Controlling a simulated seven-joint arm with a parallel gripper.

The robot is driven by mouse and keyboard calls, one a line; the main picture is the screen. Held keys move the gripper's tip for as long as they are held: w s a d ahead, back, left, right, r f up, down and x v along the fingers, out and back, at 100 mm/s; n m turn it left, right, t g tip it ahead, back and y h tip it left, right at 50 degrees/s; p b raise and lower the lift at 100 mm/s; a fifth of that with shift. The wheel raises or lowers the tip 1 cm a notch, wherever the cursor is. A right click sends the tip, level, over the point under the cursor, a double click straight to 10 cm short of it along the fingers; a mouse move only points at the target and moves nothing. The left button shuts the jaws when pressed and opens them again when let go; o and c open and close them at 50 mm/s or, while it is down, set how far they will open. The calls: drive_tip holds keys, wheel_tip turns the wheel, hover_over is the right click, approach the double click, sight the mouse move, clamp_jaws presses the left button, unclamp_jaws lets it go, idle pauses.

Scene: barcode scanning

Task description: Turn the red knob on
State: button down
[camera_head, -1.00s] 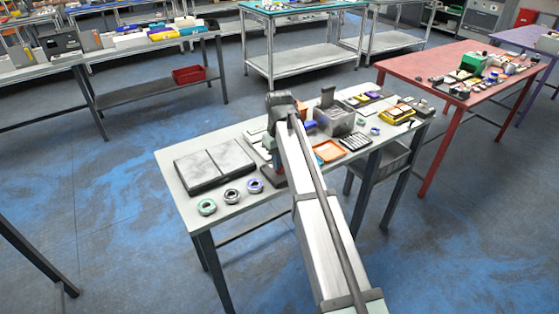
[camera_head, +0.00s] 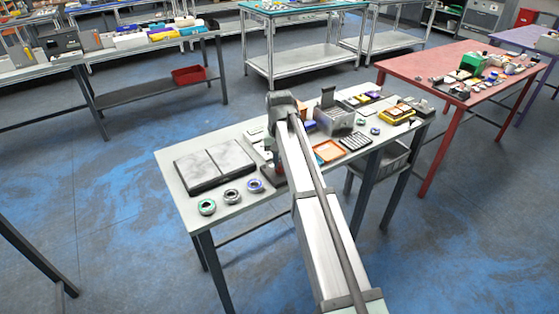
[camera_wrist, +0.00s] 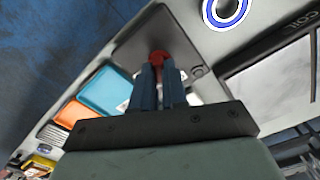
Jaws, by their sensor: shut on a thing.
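The red knob (camera_wrist: 160,57) shows in the wrist view on a dark grey plate (camera_wrist: 135,48), just beyond my fingertips. My gripper (camera_wrist: 158,70) has its two blue-grey fingers close together, with the knob at their tips; they are shut on it. The knob's lower part is hidden by the fingers. In the head view my arm reaches over the table and hides the knob and the fingertips.
On the pale table (camera_head: 228,208), a dark flat case (camera_head: 208,168) and several rings (camera_head: 231,196) lie left of my arm. A grey box (camera_head: 334,118), an orange tray (camera_head: 328,152) and small parts crowd the right side. A blue ring (camera_wrist: 225,10) shows in the wrist view.

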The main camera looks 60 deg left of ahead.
sight(280, 164)
drive_tip(key=m, duration=1.2)
idle(0.6)
drive_tip(key=c, duration=1.2)
unclamp_jaws()
drive_tip(key=shift+o, duration=0.2)
drive_tip(key=shift+r, duration=0.15)
wheel_tip(280, 164, up, 14)
drive_tip(key=shift+f, duration=0.2)
